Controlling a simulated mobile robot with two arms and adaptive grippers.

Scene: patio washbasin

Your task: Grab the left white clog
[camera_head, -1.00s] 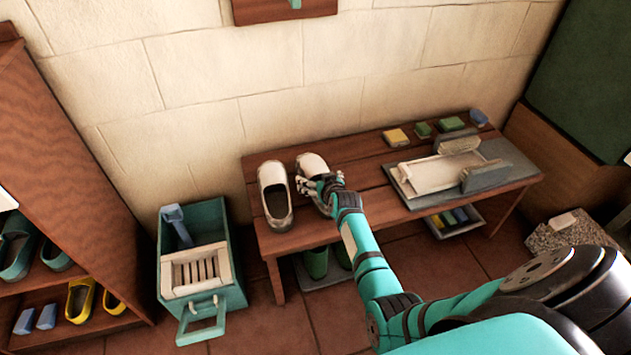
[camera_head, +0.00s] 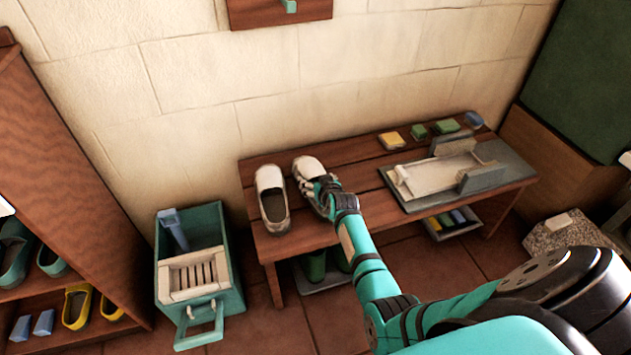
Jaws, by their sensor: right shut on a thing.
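Two white clogs stand side by side at the left end of the wooden bench (camera_head: 345,155). The clog on the left of the picture (camera_head: 270,180) stands free, its dark opening toward me. The clog on the right of the picture (camera_head: 307,166) is partly hidden by my right gripper (camera_head: 322,188). That gripper is shut on this right-hand clog, near its opening, and the clog appears to rest on the bench. The fingertips are small and partly hidden. My left gripper is not in view.
A grey tray (camera_head: 500,157) with a white board and brushes lies on the bench's right half. Sponges (camera_head: 391,140) line its back edge. A teal crate (camera_head: 214,220) stands on the floor to the left, beside a wooden shoe rack (camera_head: 70,190). Green boots (camera_head: 315,266) stand under the bench.

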